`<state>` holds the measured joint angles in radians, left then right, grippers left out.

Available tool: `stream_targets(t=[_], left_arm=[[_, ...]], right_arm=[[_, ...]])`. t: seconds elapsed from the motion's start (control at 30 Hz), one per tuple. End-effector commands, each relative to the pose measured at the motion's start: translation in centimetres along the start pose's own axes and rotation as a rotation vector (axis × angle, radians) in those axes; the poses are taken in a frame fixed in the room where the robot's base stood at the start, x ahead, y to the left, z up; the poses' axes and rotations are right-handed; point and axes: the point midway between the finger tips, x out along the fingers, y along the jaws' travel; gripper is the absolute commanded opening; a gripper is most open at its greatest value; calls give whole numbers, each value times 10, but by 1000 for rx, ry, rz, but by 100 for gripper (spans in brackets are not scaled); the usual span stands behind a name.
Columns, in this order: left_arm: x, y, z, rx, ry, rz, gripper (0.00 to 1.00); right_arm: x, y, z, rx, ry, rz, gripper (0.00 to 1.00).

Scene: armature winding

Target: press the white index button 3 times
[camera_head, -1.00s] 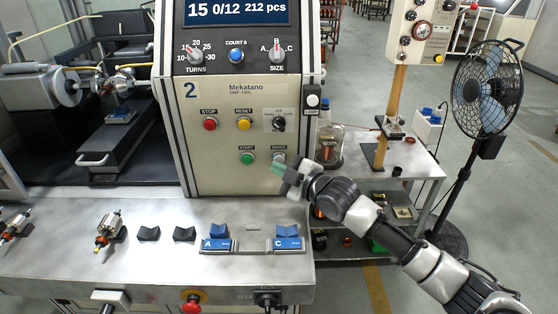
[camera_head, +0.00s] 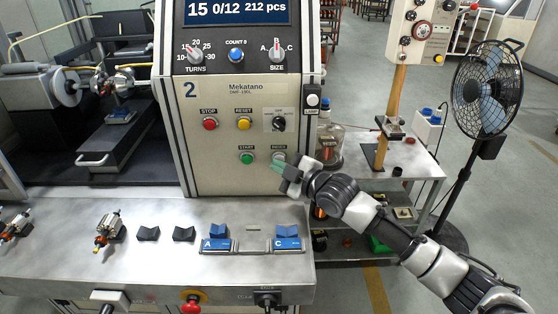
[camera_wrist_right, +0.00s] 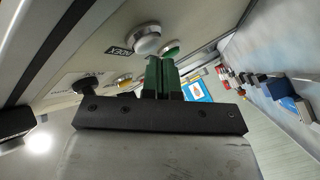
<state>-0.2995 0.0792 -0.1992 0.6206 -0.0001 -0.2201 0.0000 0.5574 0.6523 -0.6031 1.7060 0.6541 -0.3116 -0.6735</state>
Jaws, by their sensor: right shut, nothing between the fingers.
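The white index button (camera_head: 279,157) is on the lower right of the machine's beige panel, under its label, partly covered by my right gripper. My right gripper (camera_head: 278,167) is shut and empty, its green fingertips just below the button in the head view. In the right wrist view the white button (camera_wrist_right: 147,45) sits in a metal ring beside its INDEX label, just beyond the tips of the shut green fingers (camera_wrist_right: 158,62). I cannot tell whether they touch it. My left gripper is not in view. The display (camera_head: 237,11) reads 15, 0/12, 212 pcs.
The green start button (camera_head: 247,158) is just left of the index button. The yellow reset button (camera_head: 243,123), red stop button (camera_head: 210,124) and black selector knob (camera_head: 279,124) are above. Below, a metal ledge (camera_head: 150,262) carries blue blocks, black rests and an armature.

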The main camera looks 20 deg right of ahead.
Motion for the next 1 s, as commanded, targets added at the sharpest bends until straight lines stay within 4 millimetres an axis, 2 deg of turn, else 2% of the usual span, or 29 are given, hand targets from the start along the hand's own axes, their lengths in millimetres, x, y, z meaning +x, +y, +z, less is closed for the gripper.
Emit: stream_targets(t=[1.0], left_arm=[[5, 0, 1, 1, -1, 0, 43]], right_arm=[[6, 5, 5, 0, 0, 1, 0]])
